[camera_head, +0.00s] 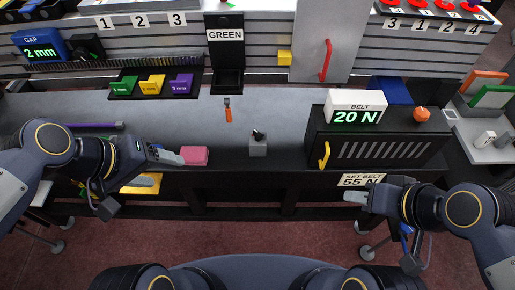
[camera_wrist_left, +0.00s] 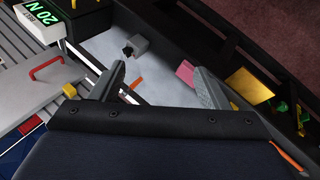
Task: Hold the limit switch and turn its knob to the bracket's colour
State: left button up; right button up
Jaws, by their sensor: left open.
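The limit switch looks to be the small grey box (camera_head: 258,149) with a black knob (camera_head: 258,135) on top, upright near the table's front edge. It also shows in the left wrist view (camera_wrist_left: 138,45). The knob's pointing direction is too small to read. My left gripper (camera_head: 178,155) is open and empty, left of the switch and close to a pink block (camera_head: 194,156). In the left wrist view its fingers (camera_wrist_left: 165,85) are spread apart. My right gripper (camera_head: 352,197) is in front of the table at right, apart from the switch; its finger gap is unclear. I cannot tell which part is the bracket.
A black belt unit (camera_head: 375,150) reading 20 N stands right of the switch. An orange-handled tool (camera_head: 228,110) lies behind it. Green, yellow and purple gauge blocks (camera_head: 152,85) sit at the back left. A sign (camera_head: 226,35) reads GREEN.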

pick_arm(q)
jog(key=w+d+f+n+g+h+b, duration=0.35)
jog(key=w+f+n+b, duration=0.4)
jog(key=w, duration=0.65)
jog(key=n+h+b, duration=0.6)
jog(key=b, duration=0.2)
send_near(255, 144)
jog(key=shift+w+a+f+m+g+y, duration=0.1)
jog(key=shift+w+f+m+g+y, duration=0.1)
jog(key=shift+w+f, duration=0.4)
jog(key=shift+w+a+f+m+g+y, duration=0.1)
jog(key=shift+w+f+g, duration=0.05)
jog(key=shift+w+f, duration=0.45)
jog(key=shift+w+d+f, duration=0.15)
jog(key=shift+w+f, duration=0.15)
jog(key=shift+f, duration=0.15)
jog(key=shift+d+f+b, duration=0.3)
jog(key=shift+d, duration=0.3)
jog(key=b+x, duration=0.1)
jog(key=x, duration=0.2)
jog(key=b+x, duration=0.1)
jog(key=x, duration=0.2)
jog(key=shift+d+r, duration=0.1)
jog(key=shift+d, duration=0.35)
jog(key=shift+x, duration=0.95)
